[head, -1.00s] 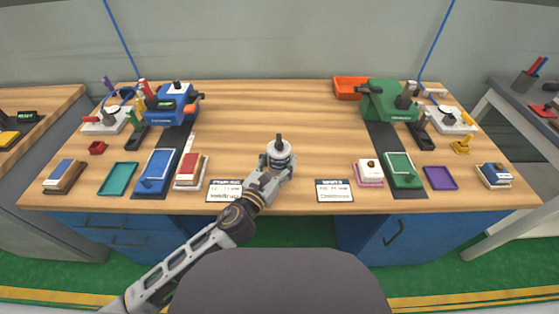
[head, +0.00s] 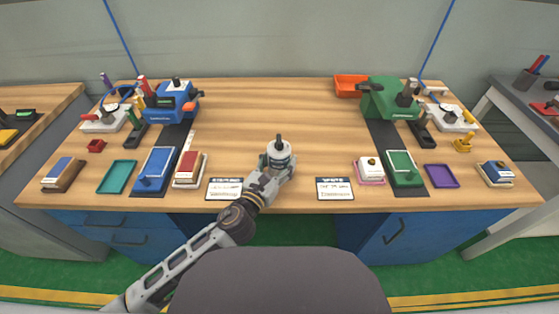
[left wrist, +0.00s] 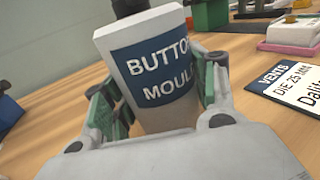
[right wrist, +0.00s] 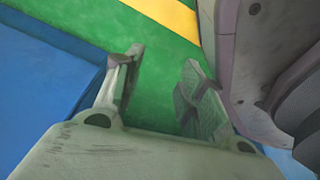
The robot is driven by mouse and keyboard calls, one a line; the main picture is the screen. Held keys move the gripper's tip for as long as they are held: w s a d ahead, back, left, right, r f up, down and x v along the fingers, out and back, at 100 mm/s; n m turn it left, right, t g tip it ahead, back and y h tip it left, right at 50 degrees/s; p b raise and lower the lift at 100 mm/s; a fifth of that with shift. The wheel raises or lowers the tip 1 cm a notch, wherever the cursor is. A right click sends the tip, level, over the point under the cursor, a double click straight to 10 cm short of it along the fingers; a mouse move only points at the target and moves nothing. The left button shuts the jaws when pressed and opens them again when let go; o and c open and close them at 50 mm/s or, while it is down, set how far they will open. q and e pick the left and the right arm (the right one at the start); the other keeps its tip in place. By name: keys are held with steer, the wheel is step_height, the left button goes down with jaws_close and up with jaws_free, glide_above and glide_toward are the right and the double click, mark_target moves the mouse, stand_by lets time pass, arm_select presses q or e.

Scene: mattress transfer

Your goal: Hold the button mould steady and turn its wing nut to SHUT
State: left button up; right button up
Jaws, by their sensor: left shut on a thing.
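The button mould (head: 279,153) stands upright near the front middle of the bench, a pale cylinder with a dark label and a dark top part. My left gripper (head: 271,169) is shut around it from the front. In the left wrist view the mould (left wrist: 150,65) shows its "BUTTON MOULD" label between the two green-padded fingers (left wrist: 158,98). The dark piece on top is cut off there, and the wing nut's setting cannot be read. My right gripper (right wrist: 160,90) is open and empty, low by the blue cabinet over the green floor; it is not in the head view.
Printed cards lie left (head: 224,189) and right (head: 335,189) of the mould at the bench's front edge. A blue machine (head: 172,102) stands back left, a green machine (head: 388,98) and an orange bin (head: 351,86) back right. The bench middle (head: 265,115) behind the mould is clear.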

steer(key=shift+c, duration=0.7)
